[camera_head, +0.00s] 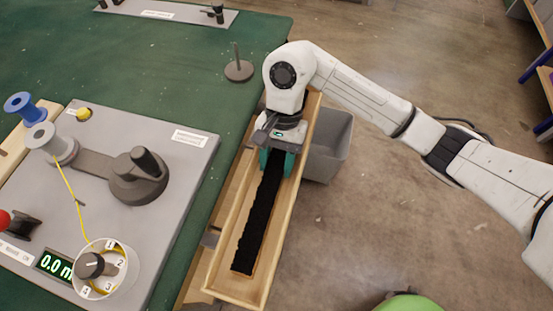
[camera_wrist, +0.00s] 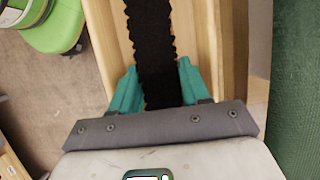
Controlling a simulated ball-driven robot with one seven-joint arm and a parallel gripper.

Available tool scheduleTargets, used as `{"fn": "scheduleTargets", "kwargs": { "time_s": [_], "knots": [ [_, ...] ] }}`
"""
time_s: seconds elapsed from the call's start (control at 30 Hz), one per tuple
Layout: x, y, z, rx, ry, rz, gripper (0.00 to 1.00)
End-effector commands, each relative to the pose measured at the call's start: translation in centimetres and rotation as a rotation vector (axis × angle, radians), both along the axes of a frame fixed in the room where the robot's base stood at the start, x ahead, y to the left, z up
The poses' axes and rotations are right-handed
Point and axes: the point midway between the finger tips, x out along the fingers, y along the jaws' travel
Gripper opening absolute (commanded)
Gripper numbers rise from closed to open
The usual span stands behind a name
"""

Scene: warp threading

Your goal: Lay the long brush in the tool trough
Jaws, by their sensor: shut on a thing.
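The long brush (camera_head: 258,222) is a dark, bristly strip. In the head view it lies lengthwise over the wooden tool trough (camera_head: 236,291), within its side walls. My gripper (camera_head: 277,160) is over the far end of the trough with its teal fingers shut on the brush's far end. In the wrist view the brush (camera_wrist: 151,45) runs up from between the teal fingers (camera_wrist: 158,88), with the trough's wooden wall (camera_wrist: 108,35) beside it. I cannot tell whether the brush touches the trough floor. The gripped end is partly hidden by my gripper.
The green table (camera_head: 185,52) adjoins the trough on the left, with a grey winding panel (camera_head: 180,165) on it. A grey bin (camera_head: 332,150) stands right of the trough. A green stool (camera_head: 408,304) is at the lower right. A dark peg stand (camera_head: 238,68) is near the table edge.

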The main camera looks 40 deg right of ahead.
Motion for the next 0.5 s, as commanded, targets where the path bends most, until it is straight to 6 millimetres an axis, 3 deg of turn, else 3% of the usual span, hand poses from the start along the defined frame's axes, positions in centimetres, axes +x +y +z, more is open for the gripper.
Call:
{"fn": "scheduleTargets", "kwargs": {
  "time_s": [0.17, 0.2, 0.3, 0.5],
  "knots": [
    [0.00, 0.00, -0.30, 0.000, 0.000, 0.001, 0.01],
    [-0.01, 0.01, -0.31, 0.000, 0.000, 0.000, 0.47],
    [-0.02, 0.02, -0.20, 0.000, 0.000, 0.000, 0.56],
    [-0.02, 0.02, -0.19, 0.000, 0.000, 0.000, 0.57]
  ]
}}
